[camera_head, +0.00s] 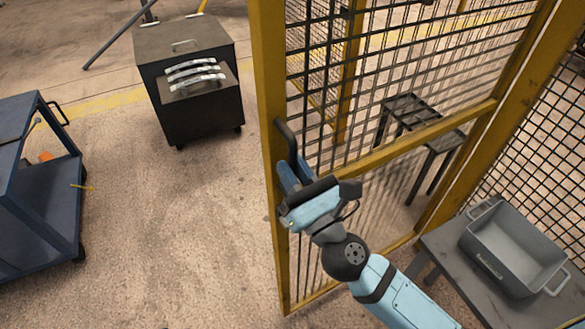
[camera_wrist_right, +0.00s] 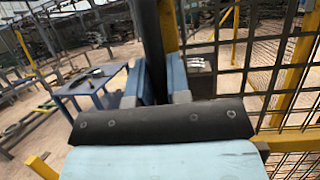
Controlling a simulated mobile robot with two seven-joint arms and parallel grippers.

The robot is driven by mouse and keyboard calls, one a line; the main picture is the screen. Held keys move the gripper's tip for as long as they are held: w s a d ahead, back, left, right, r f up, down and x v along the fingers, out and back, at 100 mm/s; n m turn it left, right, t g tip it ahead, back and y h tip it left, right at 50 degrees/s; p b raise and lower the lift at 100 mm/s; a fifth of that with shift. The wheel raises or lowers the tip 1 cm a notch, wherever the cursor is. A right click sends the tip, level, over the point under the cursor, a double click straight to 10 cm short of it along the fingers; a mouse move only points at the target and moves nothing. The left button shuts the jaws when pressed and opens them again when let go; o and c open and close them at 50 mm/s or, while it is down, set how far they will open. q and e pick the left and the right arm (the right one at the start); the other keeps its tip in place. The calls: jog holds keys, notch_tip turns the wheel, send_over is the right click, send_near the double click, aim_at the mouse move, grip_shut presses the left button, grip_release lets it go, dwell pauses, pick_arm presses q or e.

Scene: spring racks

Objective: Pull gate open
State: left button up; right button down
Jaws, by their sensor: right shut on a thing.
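The gate (camera_head: 372,140) is a yellow frame with black wire mesh, standing right of centre in the head view. Its dark handle (camera_head: 284,135) is an upright bar on the gate's left post. My right gripper (camera_head: 290,178) is at that post and shut on the handle, with the blue fingers hiding its lower part. In the right wrist view the handle (camera_wrist_right: 150,45) runs up between the two blue fingers, and gate mesh shows to the right. My left gripper is in neither view.
A dark wheeled cabinet (camera_head: 165,40) with silver handles stands at the back left. A blue cart (camera_head: 50,215) is at the far left. A grey table (camera_head: 455,265) with a grey bin (camera_head: 490,262) is at the lower right.

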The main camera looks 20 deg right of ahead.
jog(key=c, duration=1.4)
grip_release()
jog(key=shift+f, duration=0.1)
jog(key=b+v, duration=0.7)
jog(key=v, duration=0.6)
jog(key=shift+s+b, duration=0.35)
jog(key=shift+b, duration=0.05)
jog(key=shift+d, duration=0.1)
